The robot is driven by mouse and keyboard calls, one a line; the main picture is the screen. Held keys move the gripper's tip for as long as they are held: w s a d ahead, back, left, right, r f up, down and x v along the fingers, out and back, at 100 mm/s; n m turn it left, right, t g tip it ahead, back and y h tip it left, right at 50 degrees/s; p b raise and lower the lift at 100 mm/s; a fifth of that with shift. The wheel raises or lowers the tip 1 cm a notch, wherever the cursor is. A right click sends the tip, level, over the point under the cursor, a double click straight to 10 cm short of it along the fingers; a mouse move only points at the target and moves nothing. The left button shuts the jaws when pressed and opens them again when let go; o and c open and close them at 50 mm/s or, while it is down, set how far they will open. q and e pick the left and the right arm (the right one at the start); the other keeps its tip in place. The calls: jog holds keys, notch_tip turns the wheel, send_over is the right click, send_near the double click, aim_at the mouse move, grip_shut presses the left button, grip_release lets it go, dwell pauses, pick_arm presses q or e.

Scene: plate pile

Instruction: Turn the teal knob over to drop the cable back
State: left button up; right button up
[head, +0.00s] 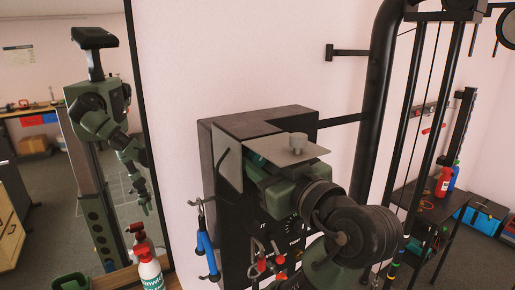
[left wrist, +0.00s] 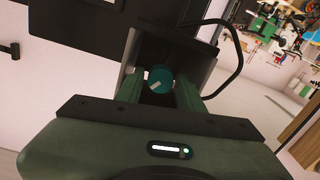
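The teal knob (left wrist: 160,78) with a pale pointer mark shows in the left wrist view, between the two fingers of my left gripper (left wrist: 160,90). Whether the fingers press on it is too small to tell. In the head view my left gripper (head: 262,165) reaches in at the dark box (head: 268,122), partly under a grey plate (head: 285,150); the knob is hidden there. A black cable (left wrist: 238,45) curves beside the plate in the left wrist view.
A black upright pipe (head: 376,110) stands close on the right. A white bottle (head: 150,272) with a red top stands at lower left, before a mirror (head: 65,130).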

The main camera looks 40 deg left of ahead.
pick_arm(q)
jog(key=shift+x, duration=0.85)
jog(key=shift+f, duration=0.1)
jog(key=shift+d, duration=0.15)
grip_shut()
pick_arm(e)
jog(key=shift+a+r, duration=0.25)
jog(key=shift+a, duration=0.55)
